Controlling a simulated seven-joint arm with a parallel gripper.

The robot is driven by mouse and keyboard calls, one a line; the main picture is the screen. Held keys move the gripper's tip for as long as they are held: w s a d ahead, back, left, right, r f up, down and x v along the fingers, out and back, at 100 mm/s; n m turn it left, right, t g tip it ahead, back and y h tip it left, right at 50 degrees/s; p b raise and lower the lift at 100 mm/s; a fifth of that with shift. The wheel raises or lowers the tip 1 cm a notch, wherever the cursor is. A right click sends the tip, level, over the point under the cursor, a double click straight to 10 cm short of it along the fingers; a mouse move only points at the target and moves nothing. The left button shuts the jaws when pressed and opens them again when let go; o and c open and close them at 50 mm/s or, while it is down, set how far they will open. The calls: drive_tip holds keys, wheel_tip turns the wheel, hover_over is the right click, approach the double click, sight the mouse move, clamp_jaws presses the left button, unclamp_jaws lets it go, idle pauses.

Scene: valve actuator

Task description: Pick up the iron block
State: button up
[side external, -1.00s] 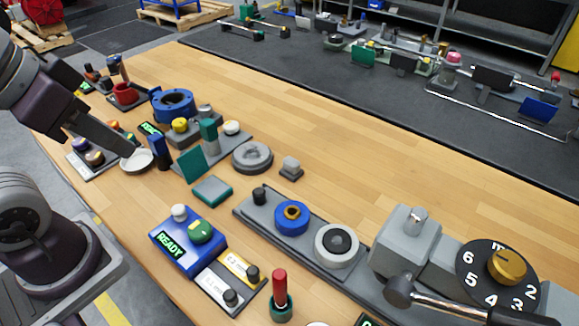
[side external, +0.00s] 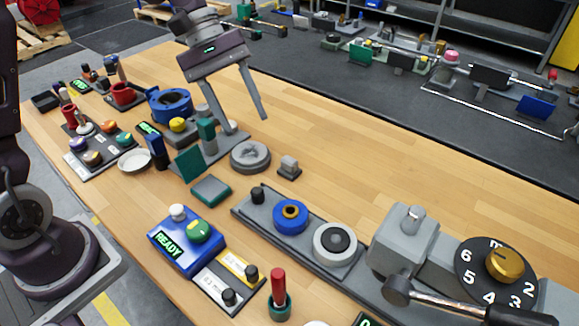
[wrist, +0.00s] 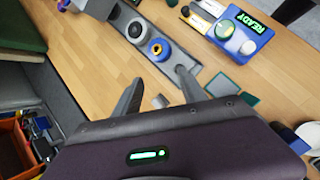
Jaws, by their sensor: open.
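The iron block looks to be the small grey block (side external: 289,165), which sits on a low dark base on the wooden bench, right of a round grey disc. In the wrist view the block (wrist: 160,101) shows between the two fingers, close to my gripper's body. My gripper (side external: 245,122) is open and empty, its fingers pointing down. In the side view it hangs above the bench, up and left of the block and apart from it. In the wrist view my gripper (wrist: 159,76) has its two fingers spread wide.
The round grey disc (side external: 250,156) lies close left of the block. A blue ring-shaped part (side external: 170,103) and a green upright plate (side external: 191,165) stand further left. A long grey rail (side external: 262,218) with round parts lies in front. The bench behind and right of the block is clear.

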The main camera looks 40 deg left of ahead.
sight(286, 157)
drive_tip(key=w+a+f+n+h, duration=0.1)
drive_tip(key=w+f+n+h, duration=0.1)
drive_tip(key=w+f, duration=0.1)
drive_tip(key=w+a+f+n+h, duration=0.1)
drive_tip(key=w+f+n, duration=0.2)
drive_tip(key=f, duration=0.3)
drive_tip(key=w+a+f+n+h, duration=0.1)
drive_tip(key=w+f+n+h, duration=0.1)
drive_tip(key=w+f+n, duration=0.1)
drive_tip(key=shift+w+a+f+t+h, duration=0.15)
drive_tip(key=shift+w+f, duration=0.25)
drive_tip(key=shift+f, duration=0.2)
drive_tip(key=shift+w+f+t+h, duration=0.15)
drive_tip(key=shift+w+f, duration=0.2)
drive_tip(key=shift+f, duration=0.2)
drive_tip(key=x, duration=0.7)
drive_tip(key=shift+w+a+f, duration=0.2)
drive_tip(key=shift+a+f, duration=0.05)
drive_tip(key=shift+f, duration=0.1)
clamp_jaws()
